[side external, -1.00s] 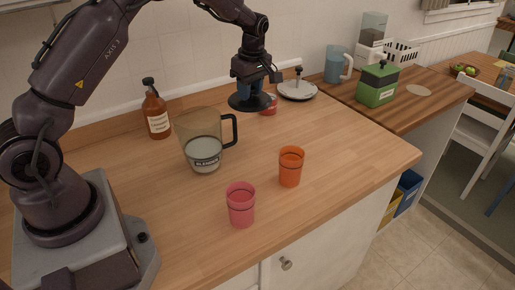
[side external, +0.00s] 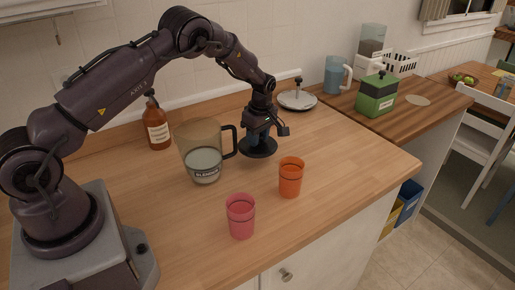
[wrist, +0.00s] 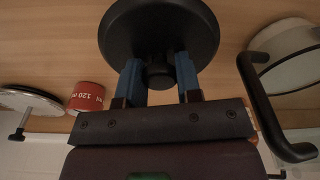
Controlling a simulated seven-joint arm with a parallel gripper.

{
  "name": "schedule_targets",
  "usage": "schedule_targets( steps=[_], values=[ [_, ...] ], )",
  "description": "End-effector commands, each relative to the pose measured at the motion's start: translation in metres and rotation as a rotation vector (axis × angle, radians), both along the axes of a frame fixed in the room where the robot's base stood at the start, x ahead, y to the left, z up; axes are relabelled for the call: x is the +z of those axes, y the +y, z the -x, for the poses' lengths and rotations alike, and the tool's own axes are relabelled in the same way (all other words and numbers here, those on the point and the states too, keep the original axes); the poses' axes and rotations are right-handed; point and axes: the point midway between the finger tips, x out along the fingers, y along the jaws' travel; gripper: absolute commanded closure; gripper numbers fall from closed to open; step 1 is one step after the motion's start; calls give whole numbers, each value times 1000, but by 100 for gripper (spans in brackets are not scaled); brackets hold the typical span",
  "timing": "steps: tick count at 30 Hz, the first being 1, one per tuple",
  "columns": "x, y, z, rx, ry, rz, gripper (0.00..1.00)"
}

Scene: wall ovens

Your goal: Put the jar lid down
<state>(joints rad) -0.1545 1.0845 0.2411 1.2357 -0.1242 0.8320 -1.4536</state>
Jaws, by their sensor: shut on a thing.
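The jar lid (side external: 258,149) is a black round disc with a knob. My gripper (side external: 258,136) is shut on its knob and holds it flat, low over the wooden counter between the jug and the orange cup. I cannot tell whether its underside touches the counter. In the wrist view the lid (wrist: 158,22) is at the top middle, with the blue fingers of my gripper (wrist: 160,77) on either side of its knob.
A blender jug (side external: 203,160) stands close left, its black handle (wrist: 262,100) near the lid. An orange cup (side external: 290,178) and pink cup (side external: 240,217) stand in front. A red can (wrist: 87,96) and pot lid (side external: 297,100) are behind. Counter to the right is clear.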

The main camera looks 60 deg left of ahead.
Motion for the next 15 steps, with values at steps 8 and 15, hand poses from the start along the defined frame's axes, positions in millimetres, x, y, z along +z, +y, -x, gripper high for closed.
schedule_targets(
  steps=[8,15],
  values=[
    [-40,0,1,-1,2,0,91],
    [-44,0,0,0,0,0,91]
  ],
)
